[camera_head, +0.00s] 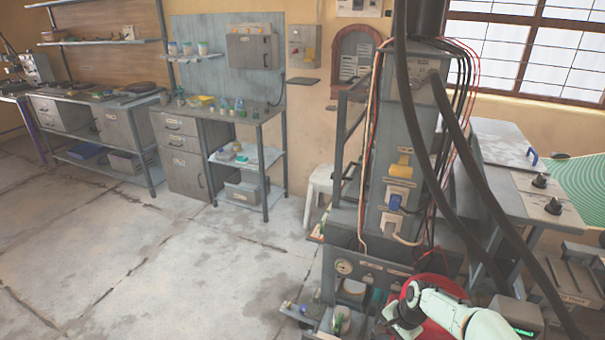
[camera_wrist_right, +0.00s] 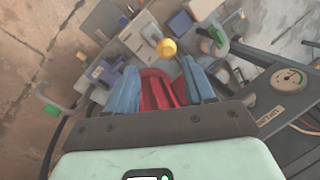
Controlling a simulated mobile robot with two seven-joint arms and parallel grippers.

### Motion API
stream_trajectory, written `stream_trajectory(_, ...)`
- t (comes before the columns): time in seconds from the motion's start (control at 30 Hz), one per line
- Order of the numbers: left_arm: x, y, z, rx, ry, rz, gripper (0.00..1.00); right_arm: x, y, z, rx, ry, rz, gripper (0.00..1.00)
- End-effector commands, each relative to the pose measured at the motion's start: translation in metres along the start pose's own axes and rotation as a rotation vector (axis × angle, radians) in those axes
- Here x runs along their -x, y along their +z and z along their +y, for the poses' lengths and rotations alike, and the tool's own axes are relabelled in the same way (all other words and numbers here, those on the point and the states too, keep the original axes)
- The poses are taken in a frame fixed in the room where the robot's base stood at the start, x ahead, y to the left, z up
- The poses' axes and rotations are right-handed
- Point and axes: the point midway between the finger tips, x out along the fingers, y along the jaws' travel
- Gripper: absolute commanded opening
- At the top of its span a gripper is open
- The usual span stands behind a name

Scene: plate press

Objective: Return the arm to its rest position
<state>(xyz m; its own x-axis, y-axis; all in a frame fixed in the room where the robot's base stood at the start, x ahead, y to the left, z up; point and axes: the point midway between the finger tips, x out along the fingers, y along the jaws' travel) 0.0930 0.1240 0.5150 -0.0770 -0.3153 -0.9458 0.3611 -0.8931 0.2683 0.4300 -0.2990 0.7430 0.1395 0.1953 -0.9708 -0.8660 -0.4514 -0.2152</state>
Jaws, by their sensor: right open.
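My right arm (camera_head: 475,322), pale green and white, comes in from the bottom right of the head view. Its gripper (camera_head: 396,318) is low at the foot of the tall grey press (camera_head: 404,150). In the right wrist view the gripper (camera_wrist_right: 157,66) has its two blue fingers spread apart. A red object (camera_wrist_right: 158,92) shows between and behind them; I cannot tell how far beyond it lies. In the head view a red round thing (camera_head: 438,285) is partly hidden behind my arm. My left gripper is not in view.
Thick dark hoses (camera_head: 470,160) hang in front of the press. A gauge (camera_wrist_right: 288,80) and a yellow knob (camera_wrist_right: 167,48) are near the gripper. A grey bench (camera_head: 515,165) stands at right, a white stool (camera_head: 320,183) behind. The floor (camera_head: 150,270) at left is clear.

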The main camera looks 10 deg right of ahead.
Motion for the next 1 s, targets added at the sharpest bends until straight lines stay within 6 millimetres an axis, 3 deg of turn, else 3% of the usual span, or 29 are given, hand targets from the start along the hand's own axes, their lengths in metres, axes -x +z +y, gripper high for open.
stream_trajectory(0.17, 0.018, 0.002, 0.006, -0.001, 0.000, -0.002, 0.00, -0.057, 0.040, 0.027, 0.118, 0.024, -0.059, 0.53)
stream_trajectory(0.3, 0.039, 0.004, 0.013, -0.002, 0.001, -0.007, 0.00, -0.115, 0.106, 0.076, 0.279, 0.039, -0.128, 0.53)
stream_trajectory(0.4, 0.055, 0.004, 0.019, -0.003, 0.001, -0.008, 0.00, -0.138, 0.162, 0.120, 0.398, 0.045, -0.174, 0.53)
stream_trajectory(0.5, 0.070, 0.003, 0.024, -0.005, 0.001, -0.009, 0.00, -0.142, 0.214, 0.161, 0.507, 0.049, -0.213, 0.53)
stream_trajectory(0.6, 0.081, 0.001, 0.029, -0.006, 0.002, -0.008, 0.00, -0.135, 0.254, 0.193, 0.594, 0.051, -0.240, 0.53)
stream_trajectory(0.7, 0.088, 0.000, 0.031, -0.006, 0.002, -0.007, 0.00, -0.126, 0.279, 0.213, 0.655, 0.052, -0.255, 0.53)
stream_trajectory(0.83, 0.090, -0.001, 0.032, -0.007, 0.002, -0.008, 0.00, -0.120, 0.291, 0.225, 0.691, 0.052, -0.259, 0.53)
stream_trajectory(1.0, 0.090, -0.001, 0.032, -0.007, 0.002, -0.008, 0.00, -0.120, 0.291, 0.225, 0.691, 0.052, -0.259, 0.53)
